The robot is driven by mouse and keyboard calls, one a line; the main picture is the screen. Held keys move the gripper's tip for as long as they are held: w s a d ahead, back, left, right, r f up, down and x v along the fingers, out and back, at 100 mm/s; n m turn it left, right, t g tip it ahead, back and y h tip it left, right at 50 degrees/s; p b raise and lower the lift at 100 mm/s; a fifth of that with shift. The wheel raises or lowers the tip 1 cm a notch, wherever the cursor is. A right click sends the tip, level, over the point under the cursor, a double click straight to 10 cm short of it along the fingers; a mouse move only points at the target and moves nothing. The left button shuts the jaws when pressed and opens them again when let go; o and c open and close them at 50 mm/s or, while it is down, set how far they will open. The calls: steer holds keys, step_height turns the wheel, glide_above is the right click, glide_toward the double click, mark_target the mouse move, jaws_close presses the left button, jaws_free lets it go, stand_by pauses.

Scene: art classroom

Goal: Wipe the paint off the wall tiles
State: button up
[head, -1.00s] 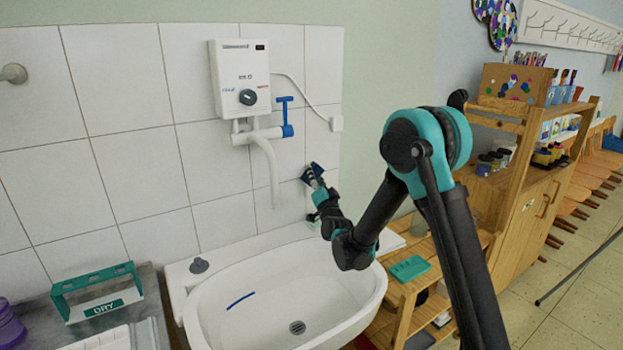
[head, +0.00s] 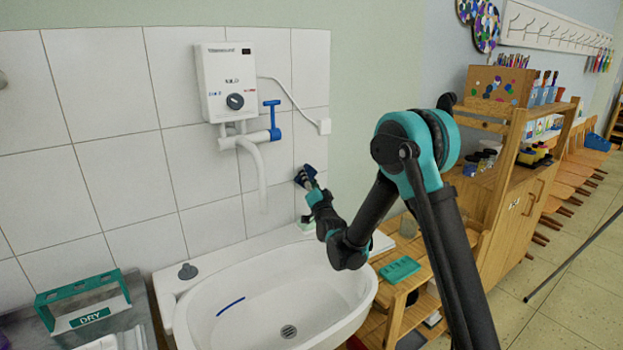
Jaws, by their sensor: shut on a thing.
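The white wall tiles (head: 190,165) cover the wall behind the sink. My gripper (head: 309,180) is at the right edge of the tiles, right of and below the water heater's tap. It is shut on a dark blue cloth or pad (head: 304,175), which is at the tile surface and seems to touch it. My gripper and the pad hide the tile right behind them. I see no clear paint on the tiles that show.
A white sink (head: 225,293) with a blue streak inside is below my gripper. A water heater (head: 226,80) with a blue-handled tap (head: 272,120) hangs on the tiles. A green "DRY" rack (head: 84,302) stands left. A wooden shelf (head: 500,195) is at right.

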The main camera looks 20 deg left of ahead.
mark_target(283, 177)
steer(key=shift+s+a, duration=0.9)
steer(key=shift+s, duration=0.2)
steer(key=shift+s+a, duration=0.9)
steer(key=shift+s, duration=0.2)
steer(key=shift+s+a, duration=1.2)
steer(key=s+d, duration=0.4)
steer(key=shift+d, duration=0.3)
steer(key=shift+s+d, duration=0.9)
steer(key=shift+d, duration=0.25)
